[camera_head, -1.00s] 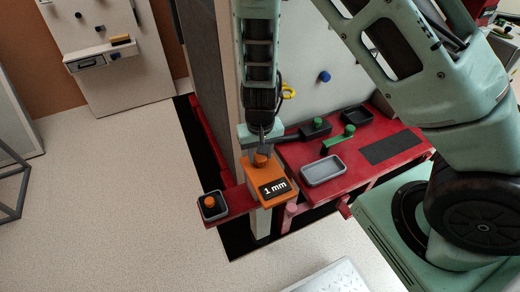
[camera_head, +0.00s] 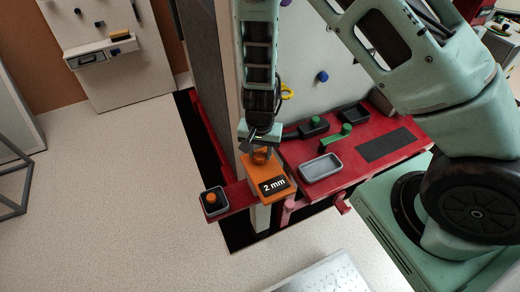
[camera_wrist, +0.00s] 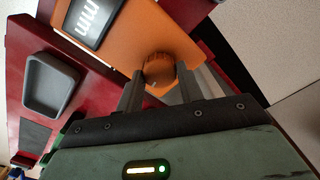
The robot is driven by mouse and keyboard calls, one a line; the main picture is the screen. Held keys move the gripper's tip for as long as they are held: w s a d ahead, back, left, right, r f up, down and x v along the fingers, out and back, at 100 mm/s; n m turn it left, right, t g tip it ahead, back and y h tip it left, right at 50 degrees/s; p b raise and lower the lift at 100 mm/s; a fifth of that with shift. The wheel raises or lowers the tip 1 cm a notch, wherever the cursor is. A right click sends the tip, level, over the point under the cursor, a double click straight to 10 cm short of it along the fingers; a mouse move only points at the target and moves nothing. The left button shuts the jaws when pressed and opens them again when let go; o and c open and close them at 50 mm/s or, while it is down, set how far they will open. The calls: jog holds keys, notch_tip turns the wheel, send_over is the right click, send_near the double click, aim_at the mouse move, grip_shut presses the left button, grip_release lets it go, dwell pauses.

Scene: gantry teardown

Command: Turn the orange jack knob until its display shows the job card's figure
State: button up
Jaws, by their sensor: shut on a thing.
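The orange jack (camera_head: 255,187) sits at the left front end of the red bench. Its small display (camera_head: 274,184) reads "2 mm". The orange jack knob (camera_wrist: 158,68) is ribbed and round, and stands on top of the jack. My gripper (camera_head: 261,150) comes down from above onto the knob. In the wrist view my gripper (camera_wrist: 160,88) has one finger on each side of the knob and is shut on it. The display shows only in part in the wrist view (camera_wrist: 88,18). I cannot make out a job card.
A grey tray (camera_head: 322,168) and green-handled levers (camera_head: 346,130) are on the red bench (camera_head: 335,185). A grey box with an orange button (camera_head: 211,199) stands left of the jack. The floor at left is clear.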

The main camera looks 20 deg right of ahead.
aim_at(260, 154)
jog(key=o, duration=1)
jog(key=shift+r, duration=0.1)
notch_tip(260, 154, up, 17)
jog(key=p, duration=0.4)
jog(key=shift+r+p, duration=0.15)
jog(key=shift+p, duration=0.15)
jog(key=s+a+r+n+p, duration=0.2)
jog(key=s+a+r+n, duration=0.1)
jog(key=s+r+n, duration=0.4)
jog(key=s+a+r+n+p, duration=0.2)
jog(key=s+r+n, duration=0.5)
jog(key=s+r, duration=0.4)
jog(key=shift+s+a+n+y, duration=0.3)
jog(key=shift+s+a, duration=0.5)
jog(key=shift+s, duration=0.25)
